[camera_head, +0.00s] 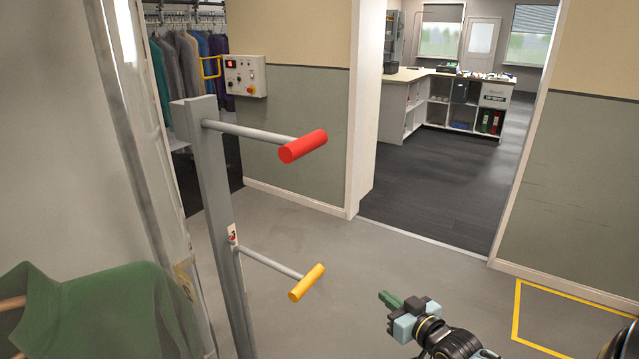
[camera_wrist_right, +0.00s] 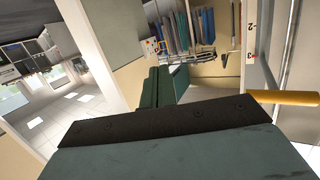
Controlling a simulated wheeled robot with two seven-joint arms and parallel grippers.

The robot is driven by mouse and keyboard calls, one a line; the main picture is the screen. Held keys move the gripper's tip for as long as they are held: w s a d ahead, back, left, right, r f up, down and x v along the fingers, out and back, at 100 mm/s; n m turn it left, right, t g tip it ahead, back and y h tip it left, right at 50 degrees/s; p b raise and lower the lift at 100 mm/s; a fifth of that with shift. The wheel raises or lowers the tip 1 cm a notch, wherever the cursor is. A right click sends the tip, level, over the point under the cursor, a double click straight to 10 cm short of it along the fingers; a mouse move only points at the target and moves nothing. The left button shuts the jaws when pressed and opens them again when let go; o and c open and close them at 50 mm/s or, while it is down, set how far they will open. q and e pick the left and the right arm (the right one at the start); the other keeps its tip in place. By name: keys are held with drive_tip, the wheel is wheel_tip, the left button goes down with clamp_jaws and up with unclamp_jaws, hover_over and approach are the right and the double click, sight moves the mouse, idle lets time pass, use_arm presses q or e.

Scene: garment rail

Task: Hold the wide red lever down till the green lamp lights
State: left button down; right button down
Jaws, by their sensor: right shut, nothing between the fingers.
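A lever with a wide red grip (camera_head: 303,146) sticks out to the right from a grey upright post (camera_head: 215,200). Below it, a lever with a yellow grip (camera_head: 307,283) sticks out from the same post; part of it also shows at the right edge of the right wrist view (camera_wrist_right: 287,97). My right gripper (camera_head: 390,299) is shut and empty, low and to the right of the yellow grip, apart from both levers. Its fingers show in the right wrist view (camera_wrist_right: 158,86). I cannot make out a lit green lamp. My left gripper is out of view.
A control panel (camera_head: 245,76) with buttons and a red display is on the wall behind the post. A green garment (camera_head: 90,315) hangs at lower left; more clothes (camera_head: 185,60) hang behind. A doorway leads to a counter (camera_head: 405,76). Yellow tape (camera_head: 516,310) marks the floor at right.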

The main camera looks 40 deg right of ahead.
drive_tip(key=w+a+r+n+t+y, duration=0.1)
drive_tip(key=a+r+t+y, duration=0.1)
drive_tip(key=r, duration=0.8)
drive_tip(key=w+a+r+n+t+y, duration=0.1)
drive_tip(key=r+t, duration=0.1)
drive_tip(key=r, duration=0.8)
drive_tip(key=s+a+r+n+t+y+p, duration=0.1)
drive_tip(key=s+a+r+n+y, duration=0.1)
drive_tip(key=r, duration=0.7)
drive_tip(key=s+a+r+n+t+y, duration=0.1)
drive_tip(key=s+a+r+n+y, duration=0.1)
drive_tip(key=a+r+y, duration=0.4)
wheel_tip(320, 180, up, 4)
drive_tip(key=shift+s+a+r+p, duration=0.1)
drive_tip(key=shift+s+a+p, duration=0.3)
drive_tip(key=shift+s+a, duration=0.5)
drive_tip(key=shift+w+t, duration=0.1)
drive_tip(key=shift+t, duration=0.2)
wheel_tip(320, 180, up, 5)
drive_tip(key=p, duration=0.4)
hover_over(319, 141)
drive_tip(key=s+a, duration=0.1)
drive_tip(key=s, duration=0.2)
drive_tip(key=f, duration=0.3)
drive_tip(key=shift+w+a, duration=0.25)
drive_tip(key=shift+w, duration=0.15)
drive_tip(key=shift+f, duration=0.5)
drive_tip(key=shift+f, duration=0.1)
